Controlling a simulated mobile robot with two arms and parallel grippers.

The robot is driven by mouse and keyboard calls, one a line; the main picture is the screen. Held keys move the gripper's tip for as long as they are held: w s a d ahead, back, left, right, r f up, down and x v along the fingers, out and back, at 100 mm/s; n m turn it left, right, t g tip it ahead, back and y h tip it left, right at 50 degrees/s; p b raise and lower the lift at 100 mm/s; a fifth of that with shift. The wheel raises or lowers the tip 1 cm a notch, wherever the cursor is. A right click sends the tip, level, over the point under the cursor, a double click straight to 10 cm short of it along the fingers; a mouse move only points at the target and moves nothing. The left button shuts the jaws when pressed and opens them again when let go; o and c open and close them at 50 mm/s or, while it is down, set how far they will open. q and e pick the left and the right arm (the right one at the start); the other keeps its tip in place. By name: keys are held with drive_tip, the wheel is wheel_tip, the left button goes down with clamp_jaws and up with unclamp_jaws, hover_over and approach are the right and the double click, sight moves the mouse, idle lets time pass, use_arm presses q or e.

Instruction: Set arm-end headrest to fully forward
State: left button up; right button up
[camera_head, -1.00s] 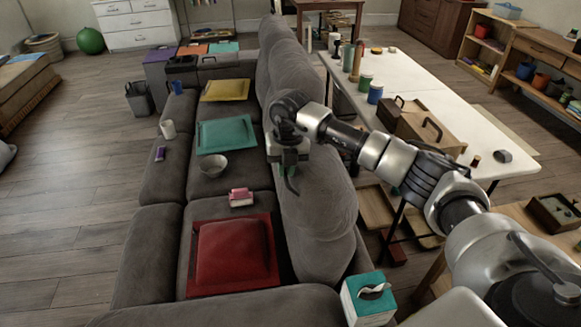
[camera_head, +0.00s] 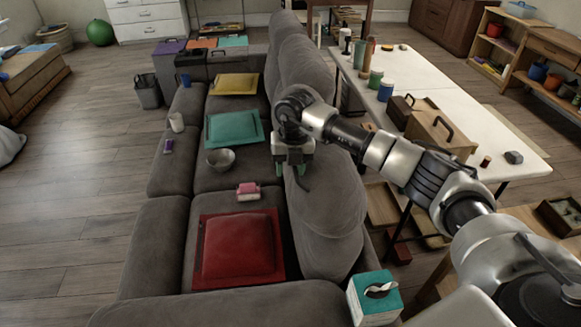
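The dark grey sofa (camera_head: 153,235) runs away from me, with a row of padded back and headrest cushions along its right side. The nearest headrest cushion (camera_head: 327,205), by the near armrest (camera_head: 230,305), looks upright; its exact tilt is hard to tell. My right gripper (camera_head: 293,170) points down at the far, seat-side edge of this cushion. Its fingers look apart, with nothing seen held between them. Whether they touch the cushion I cannot tell. My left gripper is not in view.
A red cushion (camera_head: 240,250), a pink item (camera_head: 248,191), a bowl (camera_head: 220,160), and teal (camera_head: 233,128) and yellow (camera_head: 234,84) cushions lie on the seats. A tissue box (camera_head: 374,305) is at the near right. A white table (camera_head: 440,90) with containers stands behind the sofa.

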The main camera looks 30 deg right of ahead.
drive_tip(key=shift+w+a+r, duration=0.1)
drive_tip(key=shift+w+r, duration=0.05)
drive_tip(key=shift+r, duration=0.1)
drive_tip(key=shift+r, duration=0.25)
wheel_tip(320, 180, up, 10)
drive_tip(key=d+b, duration=0.1)
drive_tip(key=b, duration=0.1)
drive_tip(key=shift+s+b, duration=0.2)
drive_tip(key=shift+b, duration=0.1)
drive_tip(key=shift+f, duration=0.1)
